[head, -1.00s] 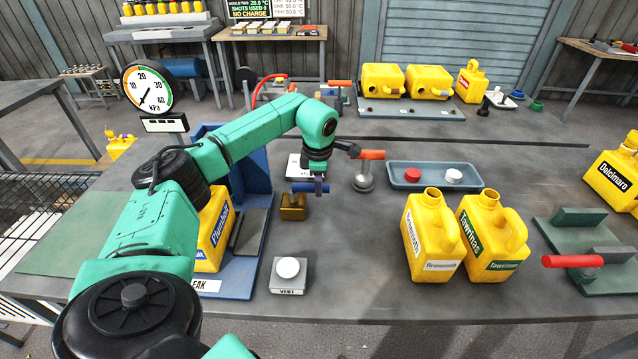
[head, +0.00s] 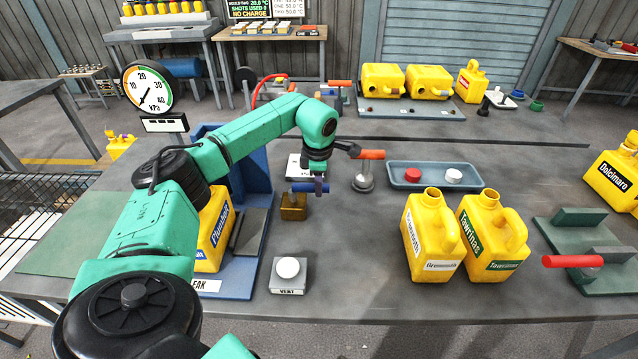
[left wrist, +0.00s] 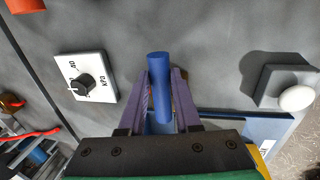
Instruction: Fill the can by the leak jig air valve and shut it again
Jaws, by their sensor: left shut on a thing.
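The leak jig (head: 265,180) is a blue stand at the left of the bench. A yellow can (head: 213,232) sits in it, partly hidden behind my left arm. The air valve is a brass block (head: 293,208) with a blue lever (head: 318,188) above it, right of the jig. My left gripper (head: 309,182) is shut on the blue lever. In the left wrist view, the lever (left wrist: 160,88) lies between the two fingers (left wrist: 163,100). The round kPa gauge (head: 147,88) has its needle near the low end. My right gripper is not in view.
A white VENT button (head: 288,268) stands in front of the valve. A red-handled post (head: 364,178) stands right of my gripper. Two open yellow cans (head: 430,240) (head: 490,240) and a blue cap tray (head: 434,175) lie further right. A kPa knob (left wrist: 86,82) shows in the left wrist view.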

